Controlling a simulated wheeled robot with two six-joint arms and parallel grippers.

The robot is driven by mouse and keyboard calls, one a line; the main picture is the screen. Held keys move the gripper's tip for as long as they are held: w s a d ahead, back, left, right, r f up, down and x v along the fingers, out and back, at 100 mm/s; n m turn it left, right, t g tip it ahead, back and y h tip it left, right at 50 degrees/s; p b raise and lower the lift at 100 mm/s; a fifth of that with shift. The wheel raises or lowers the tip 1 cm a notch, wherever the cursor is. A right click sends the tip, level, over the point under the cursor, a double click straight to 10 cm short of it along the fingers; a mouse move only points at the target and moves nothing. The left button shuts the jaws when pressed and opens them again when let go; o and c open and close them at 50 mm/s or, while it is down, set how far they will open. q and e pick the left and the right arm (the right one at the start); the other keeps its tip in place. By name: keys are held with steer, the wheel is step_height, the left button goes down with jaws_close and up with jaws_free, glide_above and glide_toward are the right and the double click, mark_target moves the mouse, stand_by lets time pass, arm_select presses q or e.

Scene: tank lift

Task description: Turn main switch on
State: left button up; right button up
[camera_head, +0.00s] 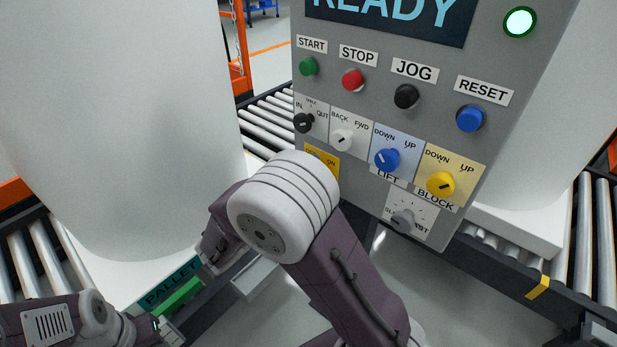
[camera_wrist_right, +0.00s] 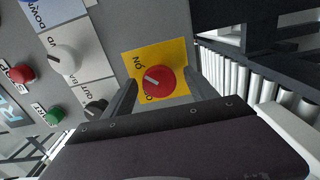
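The main switch (camera_wrist_right: 160,84) is a red rotary knob with a short white mark, on a yellow plate (camera_wrist_right: 133,65) lettered ON. In the right wrist view it lies between the two dark fingers of my right gripper (camera_wrist_right: 161,70). The fingers stand apart on either side of the knob, with gaps visible. In the head view my right arm hides the knob and that gripper; only the top of the yellow plate (camera_head: 322,160) shows. My left gripper (camera_head: 168,328) is at the lower left, away from the panel; its finger opening is unclear.
The grey panel (camera_head: 480,50) carries a READY screen (camera_head: 390,12), a lit green lamp (camera_head: 520,21), push buttons and several selector knobs. White tanks (camera_head: 110,120) stand left and right on roller conveyors (camera_head: 272,118). A green PALLET-labelled part (camera_head: 178,298) is near my left gripper.

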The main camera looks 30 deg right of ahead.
steer(key=p+v, duration=0.1)
steer(key=v, duration=0.8)
steer(key=shift+p, duration=0.4)
steer(key=s+d+f+m+g+y, duration=0.1)
steer(key=s+d+f+g+y, duration=0.3)
steer(key=f, duration=0.3)
steer(key=s+d+f+g+y, duration=0.3)
steer(key=s+f+g+y, duration=0.15)
steer(key=s+f, duration=0.2)
steer(key=s+a+f+m+y, duration=0.2)
steer(key=a+f+y, duration=0.2)
steer(key=y, duration=0.2)
steer(key=w+r+t+y+p, duration=0.1)
steer(key=r+p, duration=1.2)
steer(key=w+a+r+m+t+y+p, duration=0.1)
steer(key=w+r+t+p, duration=0.1)
steer(key=r+p, duration=1)
steer(key=shift+w+a+r+m+p, duration=0.3)
steer(key=shift+a+r+p, duration=0.1)
steer(key=shift+r, duration=0.1)
